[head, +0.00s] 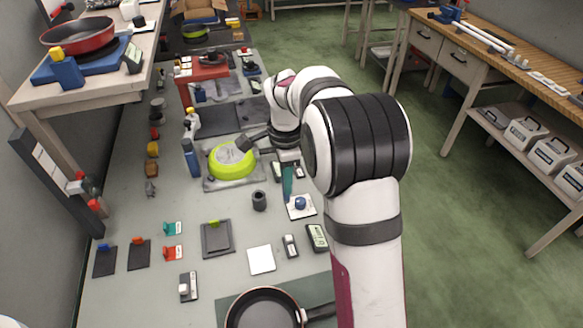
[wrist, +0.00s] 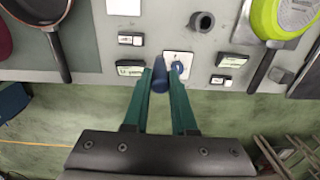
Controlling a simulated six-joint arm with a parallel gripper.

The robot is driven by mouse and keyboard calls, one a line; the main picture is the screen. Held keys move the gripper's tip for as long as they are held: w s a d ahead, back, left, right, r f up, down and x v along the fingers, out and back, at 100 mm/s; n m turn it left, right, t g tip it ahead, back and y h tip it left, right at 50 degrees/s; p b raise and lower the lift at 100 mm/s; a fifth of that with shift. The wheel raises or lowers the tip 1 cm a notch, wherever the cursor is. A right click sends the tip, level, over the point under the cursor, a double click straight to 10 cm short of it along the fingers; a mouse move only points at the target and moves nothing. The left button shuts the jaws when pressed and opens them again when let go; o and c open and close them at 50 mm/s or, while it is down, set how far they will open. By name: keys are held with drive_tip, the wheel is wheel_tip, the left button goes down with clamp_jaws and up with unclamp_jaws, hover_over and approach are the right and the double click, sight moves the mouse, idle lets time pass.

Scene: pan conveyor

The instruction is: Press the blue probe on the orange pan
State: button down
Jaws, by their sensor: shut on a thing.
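My gripper (head: 287,182) points down over the table; its teal fingers show in the wrist view (wrist: 161,90). It is shut on the blue probe (wrist: 158,82), which stands between the fingers. I cannot tell the probe from the fingers in the head view. No pan looks clearly orange. A red pan (head: 78,36) sits on a blue burner on the upper left shelf, far from my gripper.
A white plate with a blue ball (head: 300,203) lies just below my gripper. A lime green pan (head: 232,161) sits beyond it, a dark pan (head: 263,308) nearer. A dark cup (head: 259,200) and small devices (head: 317,238) stand around.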

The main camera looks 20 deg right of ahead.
drive_tip(key=s+a+f+n, duration=0.2)
drive_tip(key=s+a+n, duration=0.3)
drive_tip(key=s, duration=0.7)
drive_tip(key=s+a+f+n, duration=0.2)
drive_tip(key=s+a, duration=0.4)
drive_tip(key=s, duration=0.6)
drive_tip(key=shift+a+f, duration=0.15)
drive_tip(key=shift+f, duration=2.6)
drive_tip(key=shift+f, duration=0.5)
wheel_tip(320, 180, up, 7)
drive_tip(key=shift+w, duration=0.15)
